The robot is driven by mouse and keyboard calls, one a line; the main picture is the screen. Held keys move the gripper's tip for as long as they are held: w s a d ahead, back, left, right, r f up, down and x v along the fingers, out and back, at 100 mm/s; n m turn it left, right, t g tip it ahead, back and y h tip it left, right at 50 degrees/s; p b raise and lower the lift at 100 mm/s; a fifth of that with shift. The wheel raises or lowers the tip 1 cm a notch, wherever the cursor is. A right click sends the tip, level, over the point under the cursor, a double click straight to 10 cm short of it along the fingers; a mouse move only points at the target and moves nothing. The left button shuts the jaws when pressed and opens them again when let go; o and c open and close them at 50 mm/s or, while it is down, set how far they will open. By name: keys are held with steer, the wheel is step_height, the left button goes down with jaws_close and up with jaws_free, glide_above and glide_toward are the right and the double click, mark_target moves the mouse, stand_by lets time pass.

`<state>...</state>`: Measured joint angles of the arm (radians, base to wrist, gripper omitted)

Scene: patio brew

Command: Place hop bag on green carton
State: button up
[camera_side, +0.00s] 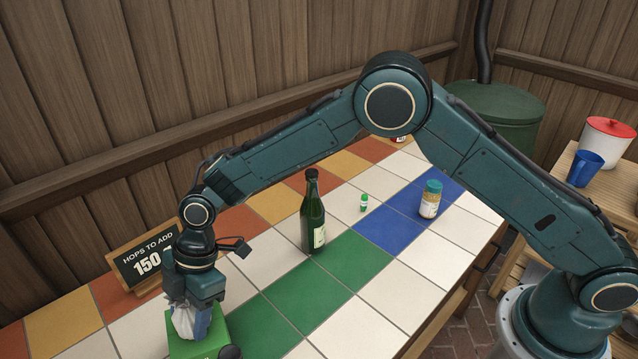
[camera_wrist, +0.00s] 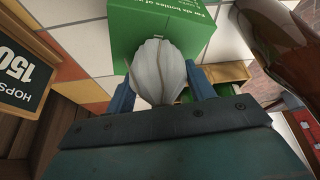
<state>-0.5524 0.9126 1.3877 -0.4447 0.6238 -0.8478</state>
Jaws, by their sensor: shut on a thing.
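The hop bag (camera_side: 186,320) is a pale, crumpled bag held in my gripper (camera_side: 188,312) at the lower left of the side view. In the wrist view the bag (camera_wrist: 158,72) sits between the two blue fingers of my gripper (camera_wrist: 160,88), which is shut on it. The green carton (camera_side: 205,345) is directly under the gripper in the side view. In the wrist view the carton (camera_wrist: 125,38) lies just beyond the bag, with printed text on one face. I cannot tell whether the bag touches the carton.
A sign (camera_side: 143,258) reading "HOPS TO ADD 150" stands behind the gripper. A dark green bottle (camera_side: 313,222), a small green-capped vial (camera_side: 364,203) and a teal-lidded jar (camera_side: 430,200) stand farther right on the tiled table. A brown rounded object (camera_wrist: 285,35) shows at right in the wrist view.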

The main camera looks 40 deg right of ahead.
steer(key=o, duration=1)
steer(key=shift+f, duration=0.1)
steer(key=shift+v, duration=6.2)
